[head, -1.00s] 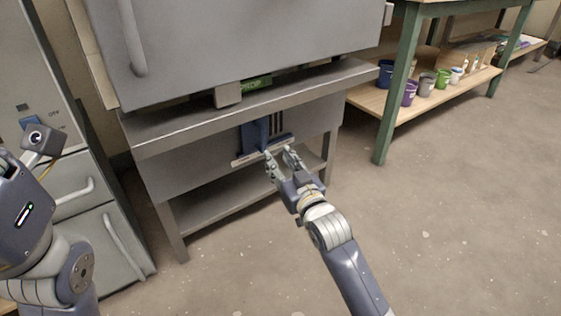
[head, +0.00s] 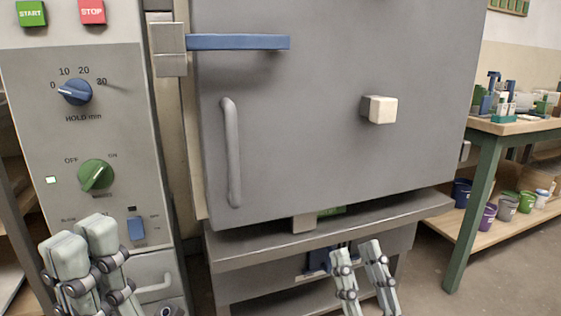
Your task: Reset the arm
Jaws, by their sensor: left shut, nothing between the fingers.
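My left gripper (head: 82,238) is at the lower left, fingers pointing up, in front of the lower part of the control panel (head: 130,110). Its fingers are together with nothing between them. My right gripper (head: 357,250) is at the bottom centre-right, fingers pointing up with a gap between them. It is empty and appears in front of the stand (head: 250,270) under the large grey cabinet (head: 310,140). Both arms below the grippers are out of the frame.
The cabinet door has a vertical handle (head: 231,150), a pale block (head: 380,110) and a blue lever (head: 238,42). The panel carries a blue dial (head: 75,91) and a green dial (head: 95,175). A green-legged table (head: 475,205) with buckets on its lower shelf stands at right.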

